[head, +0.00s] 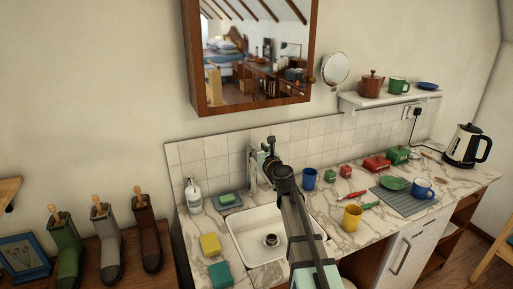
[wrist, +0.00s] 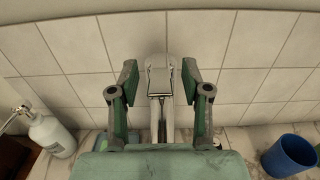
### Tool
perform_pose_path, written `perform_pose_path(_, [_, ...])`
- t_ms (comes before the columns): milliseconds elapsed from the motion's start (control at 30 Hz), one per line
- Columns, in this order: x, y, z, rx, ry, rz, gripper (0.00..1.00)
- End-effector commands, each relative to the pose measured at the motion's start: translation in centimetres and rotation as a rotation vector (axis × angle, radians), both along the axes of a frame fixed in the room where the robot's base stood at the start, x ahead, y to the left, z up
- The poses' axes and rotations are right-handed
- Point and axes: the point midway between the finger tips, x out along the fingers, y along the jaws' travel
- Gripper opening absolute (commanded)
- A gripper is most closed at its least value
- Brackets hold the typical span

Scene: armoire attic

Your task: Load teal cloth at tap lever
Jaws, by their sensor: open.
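A small teal piece that looks like the cloth (head: 220,275) lies on the counter at the front left of the sink. The grey tap (head: 252,172) stands behind the sink; its lever is hard to make out in the head view. My gripper (head: 265,156) is at the top of the tap, and my arm hides part of the tap and sink. In the wrist view my gripper (wrist: 160,78) is open, with one finger on each side of the tap's upper part (wrist: 159,80). Nothing is held, and I cannot tell whether the fingers touch the tap.
The white sink (head: 244,246) is below my arm. A yellow sponge (head: 210,244), a soap bottle (head: 193,195) and a dish with a green bar (head: 229,200) stand left of it. A blue cup (head: 309,179) and a yellow mug (head: 352,217) stand right. The tiled wall is close behind.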

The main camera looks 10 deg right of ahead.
Motion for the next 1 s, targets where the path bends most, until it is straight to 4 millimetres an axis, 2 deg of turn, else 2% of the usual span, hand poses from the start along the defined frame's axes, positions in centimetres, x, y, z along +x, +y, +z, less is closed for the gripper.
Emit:
perform_pose_path(133, [1.11, 0.21, 0.03, 0.001, 0.0, -0.001, 0.48])
perform_pose_path(467, [1.25, 0.27, 0.0, 0.0, 0.0, -0.001, 0.48])
perform_pose_path(567, [1.25, 0.28, 0.01, 0.0, 0.0, -0.001, 0.16])
perform_pose_path(600, [1.25, 0.28, 0.01, 0.0, 0.0, -0.001, 0.02])
perform_pose_path(1000, [1.32, 0.28, 0.48, -0.002, 0.01, -0.001, 0.0])
